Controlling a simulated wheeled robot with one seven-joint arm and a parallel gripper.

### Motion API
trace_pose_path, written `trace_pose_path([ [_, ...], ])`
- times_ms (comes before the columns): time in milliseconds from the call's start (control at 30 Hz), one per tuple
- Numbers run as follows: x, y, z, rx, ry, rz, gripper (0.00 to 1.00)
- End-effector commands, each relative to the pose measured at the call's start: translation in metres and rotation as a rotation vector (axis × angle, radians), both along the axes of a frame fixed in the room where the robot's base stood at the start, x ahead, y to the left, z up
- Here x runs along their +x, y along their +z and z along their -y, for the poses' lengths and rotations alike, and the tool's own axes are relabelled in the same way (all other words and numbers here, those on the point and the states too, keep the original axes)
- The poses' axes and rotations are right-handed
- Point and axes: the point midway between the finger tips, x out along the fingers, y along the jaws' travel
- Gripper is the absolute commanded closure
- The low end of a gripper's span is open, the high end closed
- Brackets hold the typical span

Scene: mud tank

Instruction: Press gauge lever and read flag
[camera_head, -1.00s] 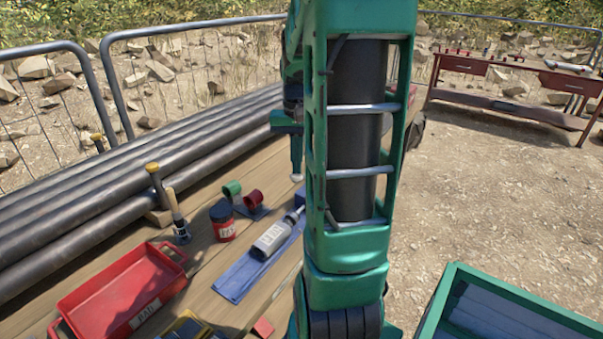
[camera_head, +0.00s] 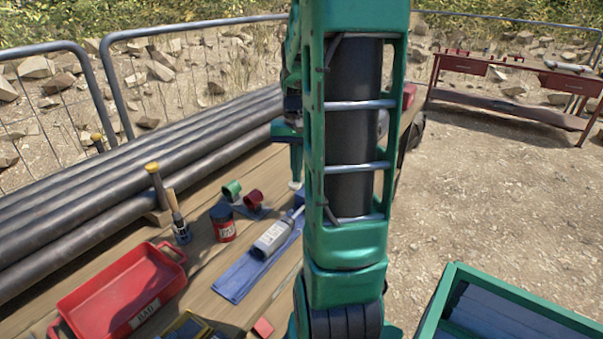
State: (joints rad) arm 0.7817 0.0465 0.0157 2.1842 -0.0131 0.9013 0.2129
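My gripper (camera_head: 296,170) points down just left of my green arm, which hides part of it. Its pale tip is low over the far end of a blue strip (camera_head: 240,277), close to a small blue block (camera_head: 300,197). I cannot tell whether they touch, or whether the fingers are open. A grey cylinder with a white label (camera_head: 271,238) lies on the strip, with a thin pale rod towards the block. This may be the gauge; no lever or flag can be made out clearly, and my arm hides the area to its right.
On the wooden table stand a red labelled tray (camera_head: 122,290), a dark-lidded red jar (camera_head: 222,222), green and red rings (camera_head: 243,196) and a wooden-handled brush (camera_head: 178,218). Black pipes (camera_head: 130,185) line the back. A green-rimmed bin (camera_head: 510,305) is at front right.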

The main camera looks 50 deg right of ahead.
Motion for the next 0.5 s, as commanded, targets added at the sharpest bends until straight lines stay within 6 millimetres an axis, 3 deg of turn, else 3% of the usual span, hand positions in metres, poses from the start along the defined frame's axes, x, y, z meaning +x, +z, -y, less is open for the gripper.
trace_pose_path([
  [233, 0.000, 0.004, 0.001, -0.001, -0.001, 0.001, 1.00],
  [500, 0.000, 0.026, 0.000, -0.002, 0.000, 0.001, 1.00],
])
